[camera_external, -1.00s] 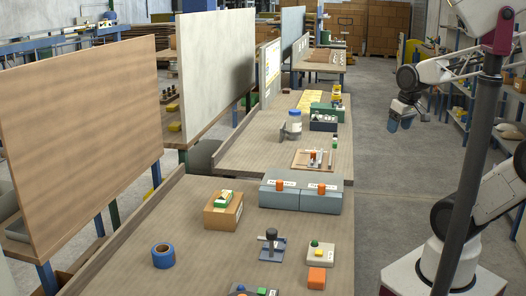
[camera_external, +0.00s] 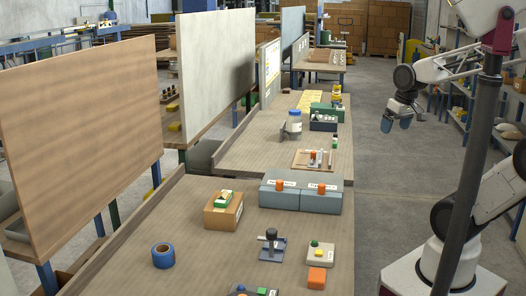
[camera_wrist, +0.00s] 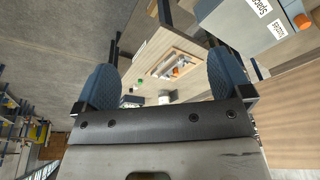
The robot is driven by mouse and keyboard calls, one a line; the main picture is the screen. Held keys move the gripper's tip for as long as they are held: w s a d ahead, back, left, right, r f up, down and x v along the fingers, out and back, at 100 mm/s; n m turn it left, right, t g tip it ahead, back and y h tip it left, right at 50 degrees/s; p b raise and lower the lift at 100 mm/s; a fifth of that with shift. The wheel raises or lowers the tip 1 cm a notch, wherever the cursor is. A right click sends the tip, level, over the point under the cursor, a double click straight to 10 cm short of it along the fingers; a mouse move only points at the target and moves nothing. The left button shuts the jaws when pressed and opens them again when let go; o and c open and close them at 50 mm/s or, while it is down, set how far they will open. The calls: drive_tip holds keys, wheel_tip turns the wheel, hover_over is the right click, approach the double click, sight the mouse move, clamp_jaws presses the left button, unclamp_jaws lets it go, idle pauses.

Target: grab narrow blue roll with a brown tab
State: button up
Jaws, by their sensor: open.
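A blue roll (camera_external: 163,255) with a brownish core lies flat on the near wooden bench, at the lower left in the external view. A brown tab on it is too small to tell. The roll is not in the wrist view. My gripper (camera_external: 396,123) has two blue fingers and hangs over the aisle, right of the benches and far from the roll. In the wrist view my gripper (camera_wrist: 162,62) has its fingers wide apart with nothing held between them.
On the near bench (camera_external: 200,275) stand a cardboard box (camera_external: 223,213), grey boxes (camera_external: 300,196), a small black-knobbed device (camera_external: 271,245) and an orange block (camera_external: 317,278). An upright wooden panel (camera_external: 85,150) stands to the left. Bench space around the roll is clear.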

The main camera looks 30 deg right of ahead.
drive_tip(key=w+a+f+m+g+y, duration=0.1)
drive_tip(key=w+a+f+m+y, duration=0.3)
drive_tip(key=a, duration=1)
drive_tip(key=w+a+m+g+y, duration=0.1)
drive_tip(key=w+a+g+y, duration=0.15)
drive_tip(key=w+a, duration=0.75)
drive_tip(key=a+f+m+g+y, duration=0.1)
drive_tip(key=a+m+y, duration=0.15)
drive_tip(key=a, duration=1.45)
drive_tip(key=m+t+y, duration=0.2)
drive_tip(key=m+y, duration=0.2)
drive_tip(key=m, duration=0.6)
approach(165, 253)
drive_tip(key=shift+g, duration=0.25)
drive_tip(key=w, duration=0.1)
drive_tip(key=w+a+f, duration=0.1)
drive_tip(key=w+f, duration=0.1)
drive_tip(key=shift+a+f, duration=0.25)
drive_tip(key=shift+a, duration=0.1)
drive_tip(key=shift+x, duration=1.15)
drive_tip(key=shift+s+a+f, duration=0.1)
drive_tip(key=shift+x, duration=2.5)
